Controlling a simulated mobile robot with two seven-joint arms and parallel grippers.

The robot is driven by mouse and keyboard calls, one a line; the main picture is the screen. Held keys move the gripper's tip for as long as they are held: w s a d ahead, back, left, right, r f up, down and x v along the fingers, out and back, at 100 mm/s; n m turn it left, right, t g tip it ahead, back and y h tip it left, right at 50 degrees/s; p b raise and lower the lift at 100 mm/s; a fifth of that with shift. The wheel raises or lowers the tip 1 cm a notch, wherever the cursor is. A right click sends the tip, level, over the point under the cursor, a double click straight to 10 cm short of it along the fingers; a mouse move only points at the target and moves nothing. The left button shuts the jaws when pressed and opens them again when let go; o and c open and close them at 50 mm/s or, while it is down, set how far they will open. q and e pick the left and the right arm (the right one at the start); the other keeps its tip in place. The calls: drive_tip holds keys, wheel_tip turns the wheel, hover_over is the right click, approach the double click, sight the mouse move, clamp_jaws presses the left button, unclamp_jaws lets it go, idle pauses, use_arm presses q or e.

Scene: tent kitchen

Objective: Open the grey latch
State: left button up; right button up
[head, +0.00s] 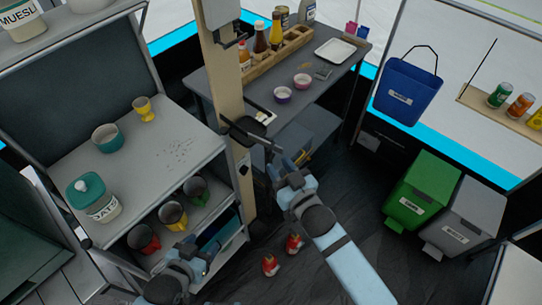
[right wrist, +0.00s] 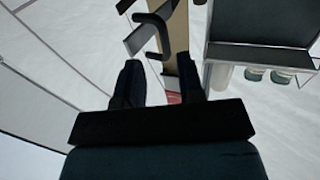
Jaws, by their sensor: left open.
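The grey latch (head: 230,38) is on the upper part of the wooden post (head: 226,85) in the head view. In the right wrist view it shows as a grey plate with a dark curved handle (right wrist: 156,30), beyond the fingertips. My right gripper (head: 247,132) is in front of the post, below the latch. In its wrist view the two dark fingers (right wrist: 160,82) stand apart with the post behind the gap, and nothing is visibly held. My left gripper (head: 204,264) is low by the shelf, open, its fingers small and partly hidden.
Green (head: 420,195) and grey (head: 468,215) bins stand at right. Two red items (head: 270,264) lie on the floor.

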drive_tip(key=v, duration=0.8)
drive_tip(key=shift+s+d+f+b, duration=0.15)
drive_tip(key=shift+s+f+b, duration=0.1)
drive_tip(key=shift+s+b, duration=0.1)
drive_tip(key=shift+w, duration=0.1)
drive_tip(key=s+d+f+m+g+h+p, duration=0.1)
drive_tip(key=s+d+f+g+h+p, duration=0.1)
drive_tip(key=d, duration=0.5)
drive_tip(key=s+d+f+m+g+h+p, duration=0.2)
drive_tip(key=s+d+f+h+p, duration=0.2)
drive_tip(key=s+d, duration=0.3)
drive_tip(key=shift+s+d+m+h+p, duration=0.3)
drive_tip(key=shift+d+p, duration=0.25)
drive_tip(key=shift+p, duration=0.35)
